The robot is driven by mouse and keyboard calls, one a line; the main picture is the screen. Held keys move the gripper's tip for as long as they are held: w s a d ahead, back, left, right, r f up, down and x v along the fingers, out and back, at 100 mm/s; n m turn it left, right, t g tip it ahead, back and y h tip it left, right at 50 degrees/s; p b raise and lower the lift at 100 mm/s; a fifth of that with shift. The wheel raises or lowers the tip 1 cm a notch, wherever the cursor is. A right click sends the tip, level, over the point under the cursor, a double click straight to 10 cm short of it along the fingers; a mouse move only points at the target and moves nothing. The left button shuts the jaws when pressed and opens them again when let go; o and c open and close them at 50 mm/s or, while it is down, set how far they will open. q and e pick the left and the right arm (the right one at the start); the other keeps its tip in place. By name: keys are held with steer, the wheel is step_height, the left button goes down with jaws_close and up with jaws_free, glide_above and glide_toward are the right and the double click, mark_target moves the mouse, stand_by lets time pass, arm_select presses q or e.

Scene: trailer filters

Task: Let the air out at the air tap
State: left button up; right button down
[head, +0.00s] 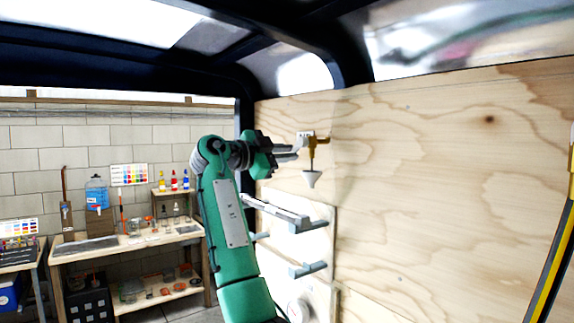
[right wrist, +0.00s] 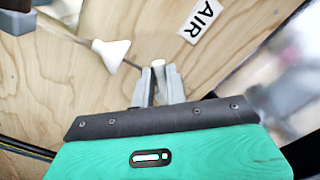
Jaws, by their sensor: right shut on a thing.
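The air tap (head: 313,150) is a brass fitting on the plywood wall, with a white cone (head: 311,178) hanging under it. My right gripper (head: 298,146) is at the tap, its fingers shut on a small part of it. In the right wrist view, the fingers (right wrist: 160,78) close around a small pale piece (right wrist: 158,63), and the white cone (right wrist: 110,52) is beside them at the end of a thin dark rod. My left gripper is out of view.
Below the tap, a pale panel (head: 318,225) on the wall carries grey handles or brackets (head: 308,269). A workbench (head: 130,245) with bottles and jars stands at the left against a block wall. A yellow and black bar (head: 555,250) is at the right edge.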

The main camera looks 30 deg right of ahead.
steer(key=r+m, duration=0.1)
steer(key=m, duration=0.4)
steer(key=w+r+m, duration=0.1)
steer(key=m, duration=0.2)
steer(key=shift+r, duration=0.3)
steer(key=shift+m, duration=0.4)
steer(key=c, duration=1.4)
jaws_free()
steer(key=shift+s, duration=0.1)
steer(key=shift+a, duration=0.1)
steer(key=s+a+b, duration=0.1)
steer(key=a+b, duration=0.4)
steer(key=a, duration=0.8)
steer(key=shift+a, duration=0.35)
